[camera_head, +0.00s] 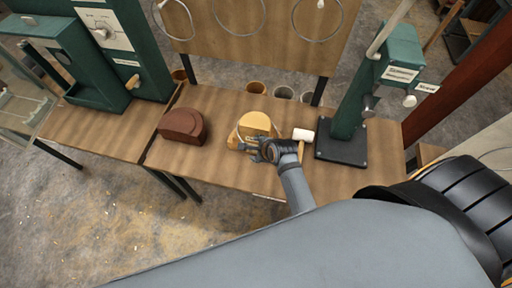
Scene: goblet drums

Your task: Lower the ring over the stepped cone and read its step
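A tan, rounded wooden piece with a raised top (256,123) stands on the middle of the bench; it may be the stepped cone, but I cannot make out its steps. Several thin metal rings hang on the upright wooden board: one at left (178,38), one in the middle (238,29), one at right (317,41). My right gripper (252,150) is at the near side of the tan piece and overlaps its lower edge in the picture. Whether it touches the piece, and whether its small, dark fingers are open, I cannot tell. My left gripper is out of view.
A white-headed mallet (303,135) lies right of my gripper. A green post on a black base (341,143) stands further right. Green machines (85,68) stand at left.

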